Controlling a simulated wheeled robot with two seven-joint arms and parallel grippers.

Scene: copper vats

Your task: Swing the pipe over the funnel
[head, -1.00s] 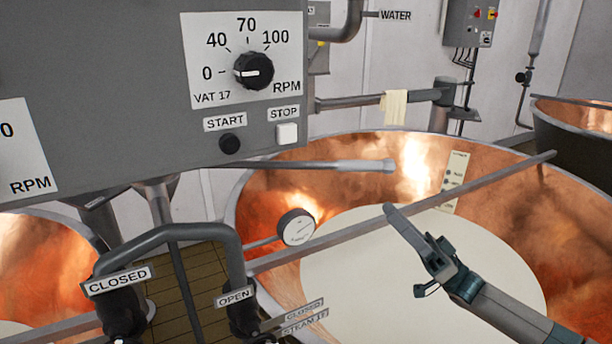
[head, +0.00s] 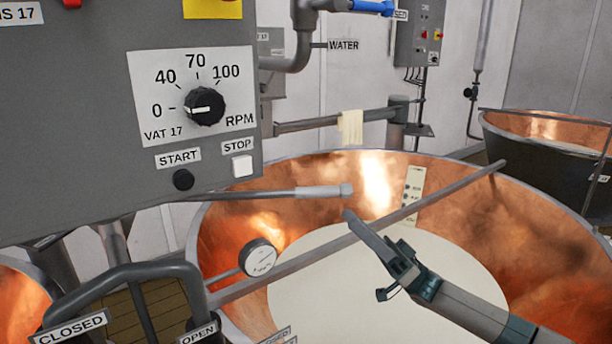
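A grey pipe with a paler sleeved end (head: 322,191) reaches in from the left over the copper vat, below the control box. Another grey pipe (head: 310,123) with a pale cloth on it runs behind the vat's far rim. I cannot tell which pipe is the task's. No funnel is visible. My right gripper (head: 364,253) is over the vat's pale contents, in front of a long slanting bar. Its fingers look apart, with nothing between them. It appears clear of both pipes. My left gripper is not in view.
The copper vat (head: 540,220) fills the right middle, with a dial gauge (head: 261,258) near its left side. A grey control box (head: 75,110) blocks the upper left. A slanting bar (head: 425,207) crosses the vat. Bent handle piping (head: 130,272) stands at lower left.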

